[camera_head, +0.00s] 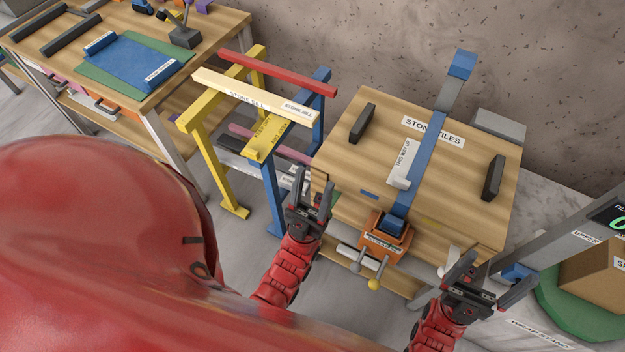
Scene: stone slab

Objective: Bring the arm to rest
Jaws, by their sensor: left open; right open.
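My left gripper (313,190) is open and empty, pointing up at the left front edge of a wooden crate (345,185) labelled STONE TILES. My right gripper (492,270) is open at the crate's right front corner, with a small pale piece near its left finger. I cannot tell whether either gripper touches the crate. A blue strap (425,150) runs over the crate's top to an orange ratchet (385,237) at its front edge. Both red arms reach in from the bottom of the view.
Yellow and blue trestles (202,155) carrying a beam labelled STONE SILL (245,95) stand left of the crate. A wooden workbench (130,20) is at the back left. A grey post (560,240) and a green turntable (560,310) with a box are at the right. A wall stands behind.

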